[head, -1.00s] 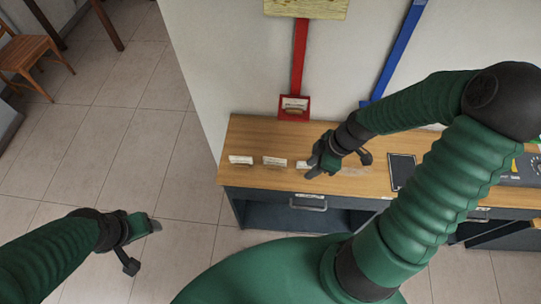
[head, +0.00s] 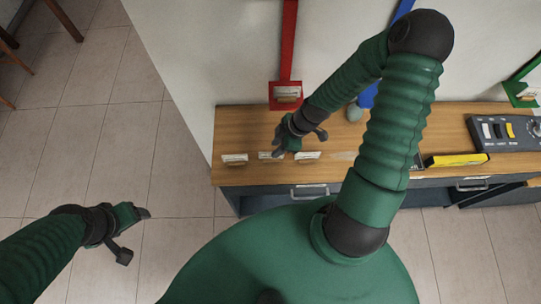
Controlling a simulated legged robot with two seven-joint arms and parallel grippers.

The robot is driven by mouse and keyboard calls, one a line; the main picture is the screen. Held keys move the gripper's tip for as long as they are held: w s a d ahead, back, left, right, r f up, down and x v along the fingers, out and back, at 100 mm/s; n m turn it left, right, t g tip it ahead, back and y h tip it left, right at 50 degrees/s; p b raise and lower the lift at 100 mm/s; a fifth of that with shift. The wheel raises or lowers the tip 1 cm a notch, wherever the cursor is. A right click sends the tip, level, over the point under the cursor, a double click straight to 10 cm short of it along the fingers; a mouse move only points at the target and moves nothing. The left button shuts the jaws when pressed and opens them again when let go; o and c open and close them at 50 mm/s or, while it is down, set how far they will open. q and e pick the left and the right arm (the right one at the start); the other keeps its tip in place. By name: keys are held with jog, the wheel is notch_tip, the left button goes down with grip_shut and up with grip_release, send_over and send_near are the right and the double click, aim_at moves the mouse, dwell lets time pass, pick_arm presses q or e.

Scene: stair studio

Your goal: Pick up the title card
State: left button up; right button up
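Three small white cards stand in wooden holders in a row on the wooden desk top: a left card (head: 235,158), a middle card (head: 266,155) and a right card (head: 308,155). Their print is too small to read, so I cannot tell which is the title card. My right gripper (head: 284,150) is over the desk between the middle and right cards, its tip partly covering the middle one. I cannot tell whether it touches a card or how its fingers stand. My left gripper (head: 142,214) is over the floor at lower left, away from the desk.
The wooden desk (head: 240,125) stands against a white wall. A red holder (head: 286,95) hangs behind the cards. A black-and-yellow item (head: 456,160) and a switch panel (head: 505,132) lie to the right.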

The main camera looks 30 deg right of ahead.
jog(key=x, duration=0.4)
jog(key=shift+s+a+f+p, duration=0.15)
jog(key=shift+a+p, duration=0.15)
jog(key=shift+p, duration=0.05)
grip_shut()
